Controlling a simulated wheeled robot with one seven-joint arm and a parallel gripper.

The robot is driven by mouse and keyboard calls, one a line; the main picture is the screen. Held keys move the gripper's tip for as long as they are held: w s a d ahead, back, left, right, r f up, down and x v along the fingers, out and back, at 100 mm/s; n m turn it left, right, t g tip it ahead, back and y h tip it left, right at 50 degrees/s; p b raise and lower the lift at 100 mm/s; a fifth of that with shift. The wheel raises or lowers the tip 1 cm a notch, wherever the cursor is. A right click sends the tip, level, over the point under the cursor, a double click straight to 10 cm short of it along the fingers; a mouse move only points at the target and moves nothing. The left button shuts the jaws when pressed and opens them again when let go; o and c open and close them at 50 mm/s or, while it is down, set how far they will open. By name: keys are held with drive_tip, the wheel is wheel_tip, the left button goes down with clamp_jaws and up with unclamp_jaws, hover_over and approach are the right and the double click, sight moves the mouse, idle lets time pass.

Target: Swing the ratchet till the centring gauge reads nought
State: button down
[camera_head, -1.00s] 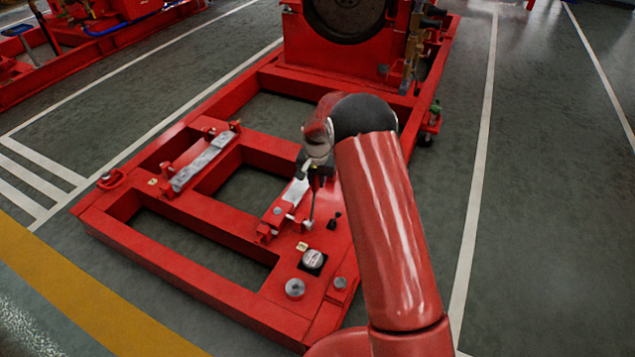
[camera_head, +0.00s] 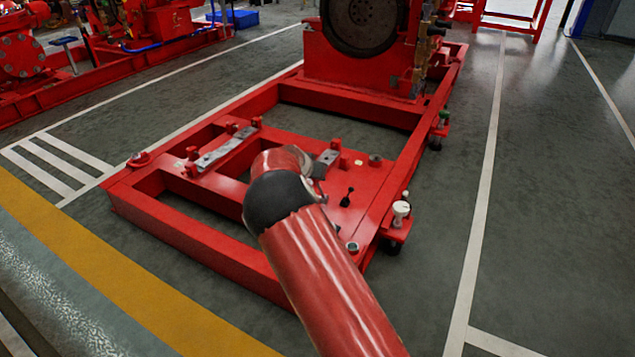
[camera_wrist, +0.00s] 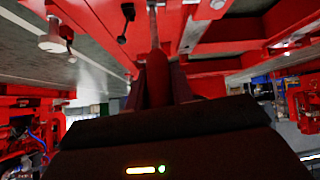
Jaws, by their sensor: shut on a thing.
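In the wrist view, my gripper (camera_wrist: 158,82) has its dark fingers on either side of a red handle-like bar (camera_wrist: 156,64) and is shut on it. The bar looks like the ratchet's handle, but its head cannot be made out. In the head view, my arm's round black-and-red joint hides my gripper and the bar, over the near part of the red base frame (camera_head: 190,238). I cannot make out the centring gauge or its reading; my arm covers part of the frame's near right corner.
A black lever-like piece (camera_head: 347,197) stands on the frame. A white-topped fitting (camera_head: 402,209) sits on a side bracket at the right. A grey bar (camera_head: 226,148) lies at the left. A large dark flywheel (camera_head: 360,20) stands behind. Floor right of the frame is clear.

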drive_tip(key=shift+s+a+f+t, duration=0.15)
drive_tip(key=shift+s+a+t, duration=0.05)
drive_tip(key=shift+s+t, duration=0.1)
drive_tip(key=c, duration=1.2)
unclamp_jaws()
drive_tip(key=v, duration=0.7)
drive_tip(key=shift+s+a+r+p, duration=0.15)
drive_tip(key=shift+a+r+p, duration=0.1)
drive_tip(key=shift+p, duration=0.05)
